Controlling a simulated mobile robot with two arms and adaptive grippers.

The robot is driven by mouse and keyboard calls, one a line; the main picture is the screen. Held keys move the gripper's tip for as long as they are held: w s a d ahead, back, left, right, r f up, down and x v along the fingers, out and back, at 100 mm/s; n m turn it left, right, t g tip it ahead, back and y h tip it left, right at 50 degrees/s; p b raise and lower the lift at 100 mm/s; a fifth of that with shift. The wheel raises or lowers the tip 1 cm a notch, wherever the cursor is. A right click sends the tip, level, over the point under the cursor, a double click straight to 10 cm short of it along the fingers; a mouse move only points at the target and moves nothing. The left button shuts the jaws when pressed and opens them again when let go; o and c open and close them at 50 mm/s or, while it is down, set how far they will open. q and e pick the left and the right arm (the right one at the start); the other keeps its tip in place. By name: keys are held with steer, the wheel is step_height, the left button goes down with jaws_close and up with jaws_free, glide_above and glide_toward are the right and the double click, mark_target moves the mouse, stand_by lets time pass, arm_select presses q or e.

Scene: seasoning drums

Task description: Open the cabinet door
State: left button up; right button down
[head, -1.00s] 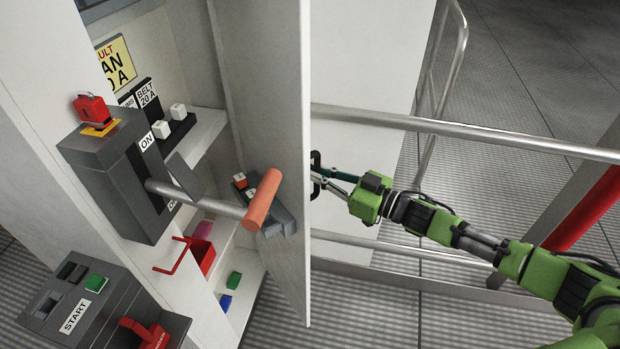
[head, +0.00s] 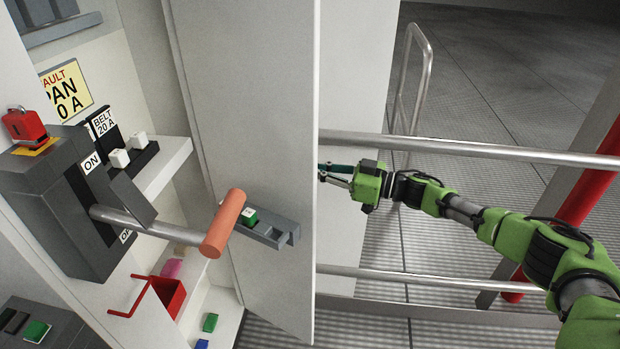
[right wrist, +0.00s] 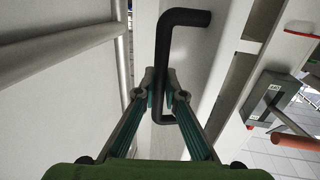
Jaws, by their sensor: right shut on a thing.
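The cabinet door (head: 262,130) is a tall pale grey panel standing open, its inner face showing in the head view. Its black bar handle (right wrist: 181,18) shows in the right wrist view, on the outer face. My right gripper (head: 324,173) is at the door's free edge, its fingertips partly hidden behind it. In the right wrist view my right gripper (right wrist: 160,78) is shut on the handle's upright bar. The cabinet's inside shows to the left of the door. My left gripper is not in view.
A grey switch box with an orange-handled lever (head: 223,222) juts out before the open door. A red open holder (head: 168,297) and a shelf with white-topped blocks (head: 120,158) are at the cabinet. A metal railing (head: 470,150) runs behind my right arm.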

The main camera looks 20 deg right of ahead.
steer(key=shift+w+d, duration=0.15)
steer(key=shift+w, duration=0.05)
stand_by(0.3)
steer(key=c, duration=2.4)
jaws_free()
steer(key=v, duration=1.2)
